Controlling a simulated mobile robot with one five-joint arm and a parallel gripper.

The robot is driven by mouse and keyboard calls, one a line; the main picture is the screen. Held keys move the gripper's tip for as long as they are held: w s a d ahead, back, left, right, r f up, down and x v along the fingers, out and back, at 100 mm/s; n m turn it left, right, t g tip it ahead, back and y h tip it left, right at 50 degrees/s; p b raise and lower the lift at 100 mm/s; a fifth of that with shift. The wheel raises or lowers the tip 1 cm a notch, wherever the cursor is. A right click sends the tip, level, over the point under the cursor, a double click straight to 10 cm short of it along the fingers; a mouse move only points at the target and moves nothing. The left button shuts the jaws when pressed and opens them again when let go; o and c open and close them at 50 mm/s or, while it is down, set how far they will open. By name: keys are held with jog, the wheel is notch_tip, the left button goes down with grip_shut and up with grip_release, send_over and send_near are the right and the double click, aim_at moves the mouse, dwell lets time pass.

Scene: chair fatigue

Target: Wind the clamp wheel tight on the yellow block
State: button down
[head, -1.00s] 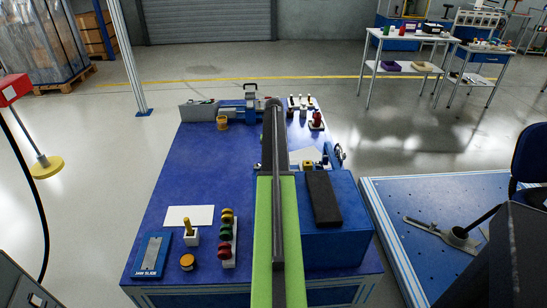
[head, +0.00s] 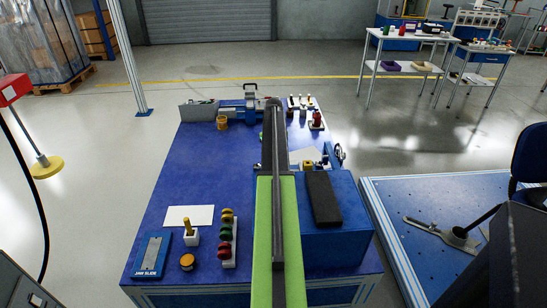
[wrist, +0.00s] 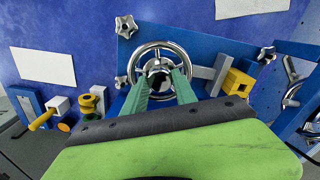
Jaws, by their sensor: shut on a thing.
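The shiny metal clamp wheel (wrist: 160,70) is near the top middle of the wrist view, in front of a blue plate. My gripper (wrist: 160,78) has its two green fingers at the wheel and is shut on it. The fingers hide part of the wheel's lower side. The yellow block (wrist: 236,82) is right of the wheel, next to a grey jaw (wrist: 217,74). I cannot tell whether the jaw touches it. In the head view the yellow block (head: 308,164) shows right of my arm, which hides the wheel and my gripper.
Star-shaped knobs (wrist: 126,26) sit on the blue plate. At the left are a white block with a yellow handle (wrist: 42,120), yellow and green round pieces (wrist: 90,103) and a white sheet (wrist: 43,66). A bent metal handle (wrist: 291,85) is at the right. The blue table (head: 190,160) has clear room left of my arm.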

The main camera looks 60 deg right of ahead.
jog(key=c, duration=1)
grip_release()
notch_tip(320, 180, up, 18)
jog(key=p, duration=1.7)
jog(key=shift+f, duration=0.25)
jog(key=shift+s+f, duration=0.1)
